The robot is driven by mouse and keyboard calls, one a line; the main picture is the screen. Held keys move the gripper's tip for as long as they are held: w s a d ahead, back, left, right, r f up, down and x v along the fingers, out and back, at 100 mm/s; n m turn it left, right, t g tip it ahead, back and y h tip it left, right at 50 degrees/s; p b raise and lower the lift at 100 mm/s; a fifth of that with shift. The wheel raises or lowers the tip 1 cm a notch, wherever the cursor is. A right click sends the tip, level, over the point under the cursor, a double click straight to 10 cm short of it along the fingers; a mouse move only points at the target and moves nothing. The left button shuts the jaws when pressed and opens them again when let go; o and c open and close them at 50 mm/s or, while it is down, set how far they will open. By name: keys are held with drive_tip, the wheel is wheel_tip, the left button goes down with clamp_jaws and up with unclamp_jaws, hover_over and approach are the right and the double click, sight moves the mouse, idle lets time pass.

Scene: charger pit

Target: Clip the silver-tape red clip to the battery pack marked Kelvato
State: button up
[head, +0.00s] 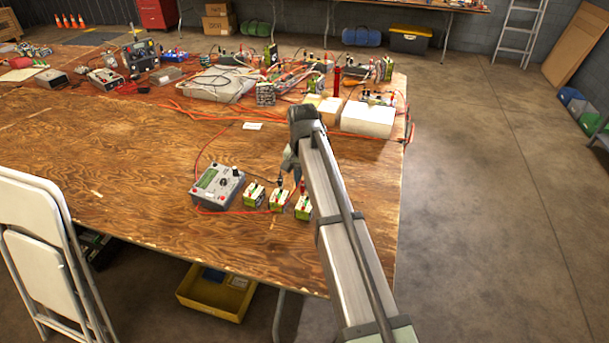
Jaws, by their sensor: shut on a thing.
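Three small white-and-green battery packs stand in a row on the wooden table: a left one (254,194), a middle one (279,200) and a right one (303,207). Their markings are too small to read, so I cannot tell which is Kelvato. Red clips or terminals show at their tops. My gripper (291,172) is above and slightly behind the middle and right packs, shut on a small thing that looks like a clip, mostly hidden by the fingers. I cannot make out its silver tape. A grey charger (217,187) with a green screen and knobs stands left of the packs.
Red leads (208,150) run over the table around the charger. The back of the table (75,140) is crowded with chargers, cables and packs. A white box (368,119) stands behind my gripper. Bare wood lies left of the charger. A folding chair (35,215) stands at the front left.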

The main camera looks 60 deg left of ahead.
sight(303, 190)
drive_tip(key=shift+f, duration=2.2)
drive_tip(key=shift+f, duration=0.2)
idle(0.4)
drive_tip(key=o, duration=0.9)
drive_tip(key=shift+o, duration=0.9)
drive_tip(key=shift+r, duration=0.2)
drive_tip(key=shift+r, duration=3.55)
